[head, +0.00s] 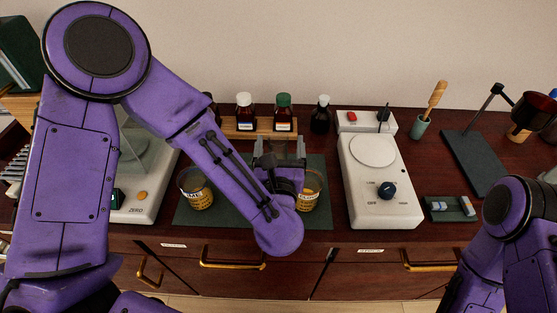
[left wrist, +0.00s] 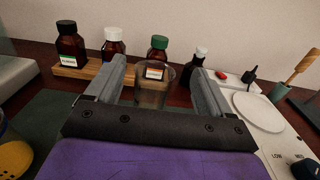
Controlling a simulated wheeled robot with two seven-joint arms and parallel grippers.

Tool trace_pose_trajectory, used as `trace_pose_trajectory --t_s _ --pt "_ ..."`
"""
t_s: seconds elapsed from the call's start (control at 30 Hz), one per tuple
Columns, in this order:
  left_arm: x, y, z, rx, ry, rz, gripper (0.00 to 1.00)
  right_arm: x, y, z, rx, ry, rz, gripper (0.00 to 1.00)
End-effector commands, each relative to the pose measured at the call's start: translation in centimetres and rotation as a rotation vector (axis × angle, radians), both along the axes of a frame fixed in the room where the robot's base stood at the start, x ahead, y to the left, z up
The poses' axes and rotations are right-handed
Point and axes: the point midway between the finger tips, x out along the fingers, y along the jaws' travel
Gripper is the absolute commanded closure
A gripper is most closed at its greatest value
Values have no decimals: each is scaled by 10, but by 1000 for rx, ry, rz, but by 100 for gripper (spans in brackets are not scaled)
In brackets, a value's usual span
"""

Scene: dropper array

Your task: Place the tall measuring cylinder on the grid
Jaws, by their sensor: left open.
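A clear glass vessel (left wrist: 154,92) with a round open rim stands between the fingers of my left gripper in the left wrist view; it looks like the measuring cylinder, but its lower part and full height are hidden. My left gripper (head: 279,150) is open, with one finger on each side of the vessel; I cannot tell whether either touches it. In the left wrist view the fingers (left wrist: 158,70) point toward the bottle rack. A dark green mat (head: 240,213) lies under the gripper; I see no grid lines on it. My right gripper is out of view.
Two jars with yellow contents, left (head: 197,192) and right (head: 309,192), stand on the mat. Behind are a wooden rack (head: 233,129) with brown bottles and a separate dark bottle (head: 320,117). A white hotplate device (head: 378,205) stands right of the mat.

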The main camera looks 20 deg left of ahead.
Motion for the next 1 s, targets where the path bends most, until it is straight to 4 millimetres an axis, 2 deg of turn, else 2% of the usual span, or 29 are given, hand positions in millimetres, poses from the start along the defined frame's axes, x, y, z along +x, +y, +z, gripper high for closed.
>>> trace_pose_trajectory --t_s 0.17,0.3,0.53,0.57,0.7,0.77,0.8,1.0 --pt "26 13 -3 3 2 3 18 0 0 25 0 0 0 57" --pt "45 18 -7 0 1 -1 18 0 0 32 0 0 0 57" --pt "49 19 -11 1 0 -4 18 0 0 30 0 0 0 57" --pt "49 19 -11 1 0 -4 21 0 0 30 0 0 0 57" --pt "49 19 -10 1 0 -3 67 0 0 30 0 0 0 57" --pt "49 19 -10 1 0 -3 86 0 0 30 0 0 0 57" --pt "49 19 -10 0 0 -3 92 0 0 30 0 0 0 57" --pt "49 19 -10 0 -1 -3 92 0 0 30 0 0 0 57"
